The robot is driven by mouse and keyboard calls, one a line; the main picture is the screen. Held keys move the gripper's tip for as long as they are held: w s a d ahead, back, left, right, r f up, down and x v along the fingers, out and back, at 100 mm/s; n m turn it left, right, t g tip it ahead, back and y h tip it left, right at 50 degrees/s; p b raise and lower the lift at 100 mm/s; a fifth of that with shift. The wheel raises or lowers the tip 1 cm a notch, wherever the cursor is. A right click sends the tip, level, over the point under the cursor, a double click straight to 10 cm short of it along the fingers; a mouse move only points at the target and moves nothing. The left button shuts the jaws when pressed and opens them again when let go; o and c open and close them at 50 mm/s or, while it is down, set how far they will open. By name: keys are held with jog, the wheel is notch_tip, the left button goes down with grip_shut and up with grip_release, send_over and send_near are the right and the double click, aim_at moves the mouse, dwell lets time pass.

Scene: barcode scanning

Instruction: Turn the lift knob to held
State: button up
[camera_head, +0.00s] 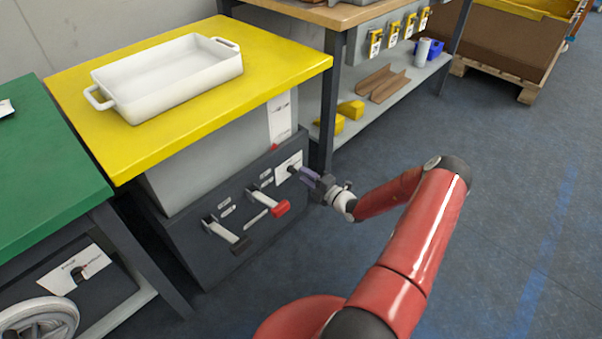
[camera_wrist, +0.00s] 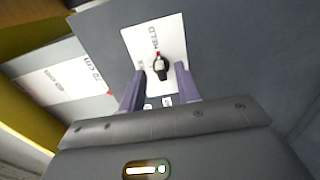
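The lift knob (camera_wrist: 160,68) is a small black knob with a red mark, on a white label plate (camera_wrist: 178,42) with the word HELD near its top. In the wrist view it lies just ahead of my open gripper (camera_wrist: 160,84), between the two purple fingers and apart from both. In the head view my gripper (camera_head: 306,176) is at the right end of the dark front panel (camera_head: 208,262), close to the knob (camera_head: 292,169). The red mark shows at the knob's upper end, toward the printed word.
The panel also has a red-ended lever (camera_head: 281,208) and a black-ended lever (camera_head: 240,244) left of my gripper. Above is a yellow tabletop (camera_head: 285,58) with a white tray (camera_head: 180,91). A dark table leg (camera_head: 329,110) stands close behind my gripper. Floor to the right is clear.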

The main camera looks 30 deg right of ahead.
jog(key=shift+v, duration=2.35)
jog(key=s+a+r+n+g+y, duration=0.2)
jog(key=s+a+r+n+g, duration=0.2)
jog(key=a+r+n+g, duration=0.55)
jog(key=s+a+r+n+g+y, duration=0.2)
jog(key=s+a+r+n+g, duration=0.25)
jog(key=a+r+n, duration=0.95)
jog(key=s+r+n+t+h, duration=0.1)
jog(key=s+r+n+h, duration=0.4)
jog(key=s+n, duration=0.5)
jog(key=s+d+r+n+t+h, duration=0.1)
jog(key=s+r+n+h, duration=0.4)
jog(key=s+n, duration=0.5)
notch_tip(320, 180, up, 3)
jog(key=n, duration=0.6)
jog(key=shift+d+f+n+t, duration=0.25)
jog(key=shift+d+n+t, duration=0.05)
jog(key=shift+d+n, duration=0.05)
